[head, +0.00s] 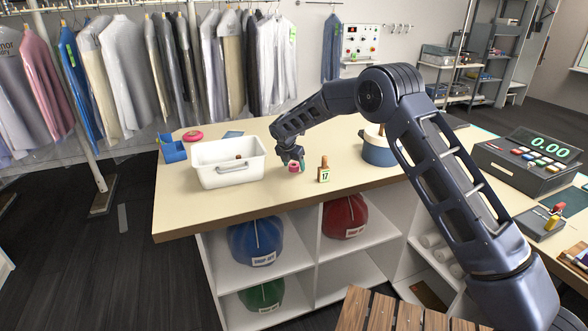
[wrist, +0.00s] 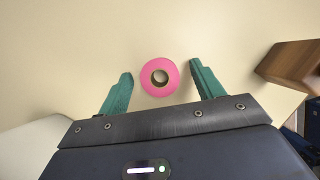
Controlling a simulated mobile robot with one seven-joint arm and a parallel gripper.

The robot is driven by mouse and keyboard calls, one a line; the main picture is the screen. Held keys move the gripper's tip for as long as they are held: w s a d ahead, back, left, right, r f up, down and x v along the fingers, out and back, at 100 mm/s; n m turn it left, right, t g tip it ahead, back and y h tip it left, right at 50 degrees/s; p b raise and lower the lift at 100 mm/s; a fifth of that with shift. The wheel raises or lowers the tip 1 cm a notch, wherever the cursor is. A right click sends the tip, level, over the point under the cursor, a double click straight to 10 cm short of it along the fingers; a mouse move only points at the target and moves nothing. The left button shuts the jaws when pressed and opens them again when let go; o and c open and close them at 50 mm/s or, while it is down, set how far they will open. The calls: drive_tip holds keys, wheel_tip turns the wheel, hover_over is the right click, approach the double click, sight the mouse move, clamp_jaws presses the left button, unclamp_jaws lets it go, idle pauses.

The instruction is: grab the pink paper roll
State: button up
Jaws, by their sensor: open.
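The pink paper roll (head: 293,168) stands on the cream counter (head: 225,206), directly below my gripper in the head view. In the wrist view the roll (wrist: 159,64) shows as a pink ring with a brown core, seen from above. My gripper (wrist: 160,79) is open, its two green fingers on either side of the roll, with a gap visible on each side. The roll sits a little toward the far end of the fingertips. In the head view my gripper (head: 297,160) is partly merged with the roll, and its height above the counter is hard to judge.
A white bin (head: 228,176) stands left of the roll. A wooden block with a "17" tag (head: 324,171) stands close on the right. Farther right is a blue pot (head: 376,152). A blue holder (head: 172,151) and a pink round item (head: 193,136) lie at the far left.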

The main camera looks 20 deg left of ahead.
drive_tip(key=c, duration=1.1)
